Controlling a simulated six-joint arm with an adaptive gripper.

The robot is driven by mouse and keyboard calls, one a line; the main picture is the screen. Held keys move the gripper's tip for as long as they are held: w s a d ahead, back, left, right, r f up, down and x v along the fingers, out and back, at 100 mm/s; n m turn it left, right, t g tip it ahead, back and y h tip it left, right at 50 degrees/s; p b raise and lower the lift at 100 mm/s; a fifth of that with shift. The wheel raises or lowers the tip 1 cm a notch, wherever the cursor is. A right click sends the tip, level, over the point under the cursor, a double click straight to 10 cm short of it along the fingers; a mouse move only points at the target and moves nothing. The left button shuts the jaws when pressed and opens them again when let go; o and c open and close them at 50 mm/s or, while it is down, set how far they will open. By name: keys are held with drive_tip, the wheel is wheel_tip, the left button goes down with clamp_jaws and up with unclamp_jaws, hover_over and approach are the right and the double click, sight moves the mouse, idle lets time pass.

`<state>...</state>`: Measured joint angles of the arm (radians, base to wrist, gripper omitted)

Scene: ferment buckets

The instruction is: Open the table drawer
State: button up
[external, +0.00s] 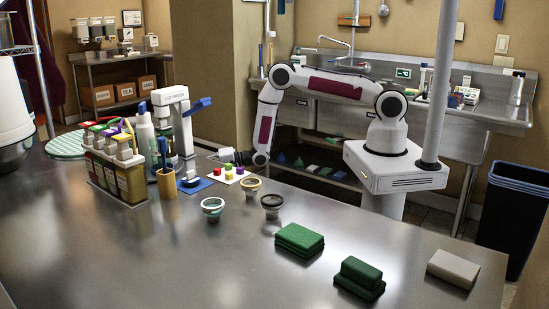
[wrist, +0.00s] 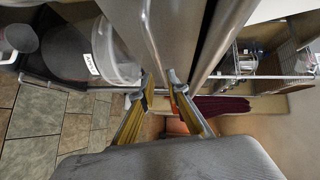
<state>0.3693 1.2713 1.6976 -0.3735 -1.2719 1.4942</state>
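The steel table (external: 150,265) fills the front of the external view; its drawer side faces away and is hidden there. In the wrist view a metal front panel (wrist: 172,35), which looks like the drawer front, runs up from the middle. A thin bent bar handle (wrist: 148,32) stands along its left side. My gripper (external: 230,157) is low at the table's far edge in the external view, partly hidden. In the wrist view my gripper (wrist: 160,82) has its two fingers apart, with the tips near the handle's lower end. I cannot tell whether they touch it.
A clear labelled bucket (wrist: 115,52) stands on the shelf left of the panel in the wrist view. On the tabletop are bowls (external: 213,207), green sponges (external: 299,238) and a bottle rack (external: 118,172). A sink counter (external: 480,112) stands behind my arm.

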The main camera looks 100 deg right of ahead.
drive_tip(key=shift+w+f, duration=0.15)
drive_tip(key=shift+w, duration=1.05)
drive_tip(key=shift+w+f, duration=0.2)
drive_tip(key=shift+w, duration=1)
drive_tip(key=shift+w+f, duration=0.15)
drive_tip(key=shift+w, duration=1.05)
clamp_jaws()
